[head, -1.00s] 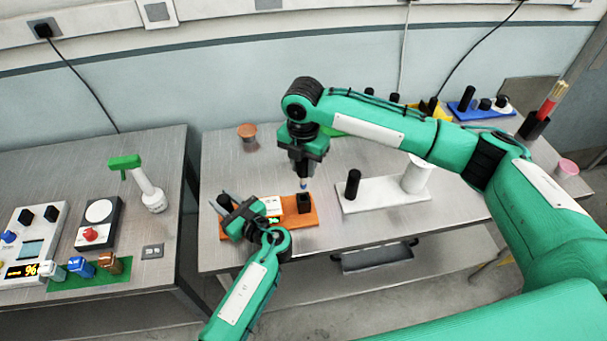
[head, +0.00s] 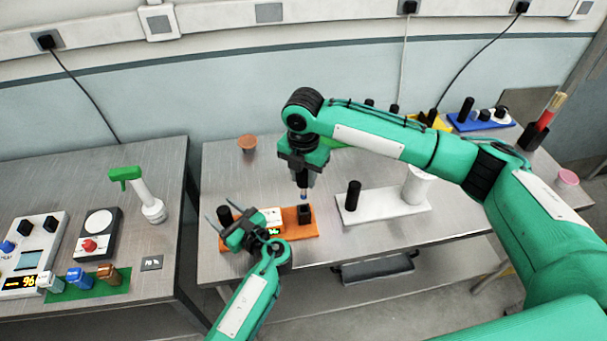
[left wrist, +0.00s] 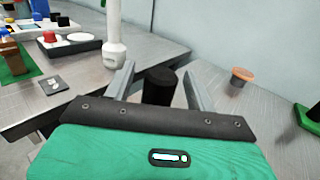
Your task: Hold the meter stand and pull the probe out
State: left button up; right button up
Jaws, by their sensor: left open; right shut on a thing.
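The meter stand (head: 285,232) is an orange base on the middle table, with a white display panel (head: 272,216), a black block (head: 304,214) on its right and a black post (head: 225,214) at its left end. My left gripper (head: 217,217) is open at the post. In the left wrist view the post (left wrist: 159,84) shows between the two spread fingers, with no clear contact. My right gripper (head: 303,184) is shut on the slim probe (head: 304,193), which points down at the black block. Whether its tip is inside the block I cannot tell.
A white base (head: 385,203) with a black post and a white cylinder stands right of the stand. A brown cup (head: 247,143) is at the back. The left table (head: 120,220) holds meters and small blocks, with a gap between the tables.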

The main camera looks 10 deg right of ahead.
pick_arm(q)
jog(key=shift+r, duration=0.1)
pick_arm(e)
jog(key=shift+r, duration=0.1)
pick_arm(q)
notch_tip(320, 180, up, 7)
jog(key=p, duration=0.7)
jog(key=shift+r, duration=0.2)
pick_arm(e)
notch_tip(320, 180, up, 7)
jog(key=shift+r, duration=0.1)
jog(key=shift+r+p, duration=0.35)
jog(key=shift+p, duration=0.2)
jog(key=shift+r+p, duration=0.65)
jog(key=shift+p, duration=0.05)
pick_arm(q)
jog(key=v, duration=0.9)
